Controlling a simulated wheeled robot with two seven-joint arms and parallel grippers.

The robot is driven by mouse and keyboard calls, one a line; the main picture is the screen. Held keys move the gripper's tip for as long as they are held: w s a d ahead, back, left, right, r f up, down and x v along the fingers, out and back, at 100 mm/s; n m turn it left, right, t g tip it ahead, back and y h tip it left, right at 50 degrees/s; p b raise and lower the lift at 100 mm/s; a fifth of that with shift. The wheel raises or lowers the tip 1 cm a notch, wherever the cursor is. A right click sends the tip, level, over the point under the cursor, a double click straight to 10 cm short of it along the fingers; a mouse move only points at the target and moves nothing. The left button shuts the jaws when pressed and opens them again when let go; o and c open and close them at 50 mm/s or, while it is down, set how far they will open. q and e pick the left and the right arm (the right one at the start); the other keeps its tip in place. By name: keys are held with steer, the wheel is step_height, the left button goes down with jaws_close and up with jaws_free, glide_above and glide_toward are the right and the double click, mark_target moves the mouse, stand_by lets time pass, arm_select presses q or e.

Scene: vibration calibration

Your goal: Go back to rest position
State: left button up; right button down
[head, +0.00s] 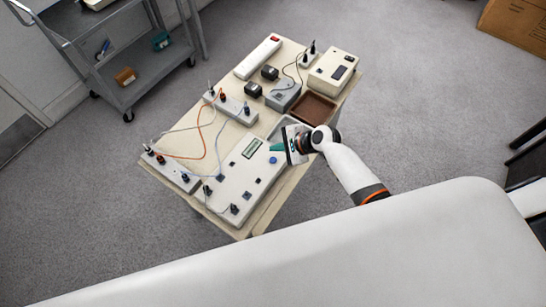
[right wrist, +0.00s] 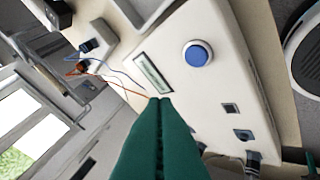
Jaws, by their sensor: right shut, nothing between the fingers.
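My right gripper (head: 277,147) is over the right side of the table (head: 180,130), beside the white calibration box (head: 237,190). In the right wrist view its green fingers (right wrist: 160,110) are pressed together with nothing between them, in front of the box. The box has a display (head: 252,148) and a blue button (head: 273,160); the button also shows in the right wrist view (right wrist: 197,54). I cannot tell from the pictures whether the fingertips touch the box. My left gripper is not in view.
White terminal strips (head: 172,170) with orange and blue wires lie on the left of the table. A brown tray (head: 314,107), a white device (head: 332,72) and a power strip (head: 258,57) are at the back. A grey cart (head: 130,70) stands at the upper left.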

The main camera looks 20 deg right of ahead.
stand_by(0.6)
steer(key=s+a+r+n+g+h, duration=0.2)
steer(key=s+r+n, duration=0.1)
steer(key=s+n, duration=0.8)
steer(key=s+d+r+n+h, duration=0.25)
steer(key=s+r+n, duration=0.2)
steer(key=s, duration=0.25)
steer(key=s+d+r+n+h, duration=0.2)
steer(key=s+d+r+n, duration=0.2)
steer(key=s+r, duration=0.25)
step_height(320, 180, down, 33)
steer(key=s+g+b, duration=0.2)
steer(key=b, duration=0.4)
steer(key=s+d+f+b, duration=0.1)
steer(key=s+f+b, duration=0.1)
steer(key=s+f, duration=0.6)
steer(key=s+d+f+g+b, duration=0.1)
steer(key=s+d+f+b, duration=0.1)
steer(key=s+f, duration=0.6)
step_height(320, 180, down, 4)
steer(key=shift+f+b, duration=0.2)
steer(key=shift+b, duration=0.2)
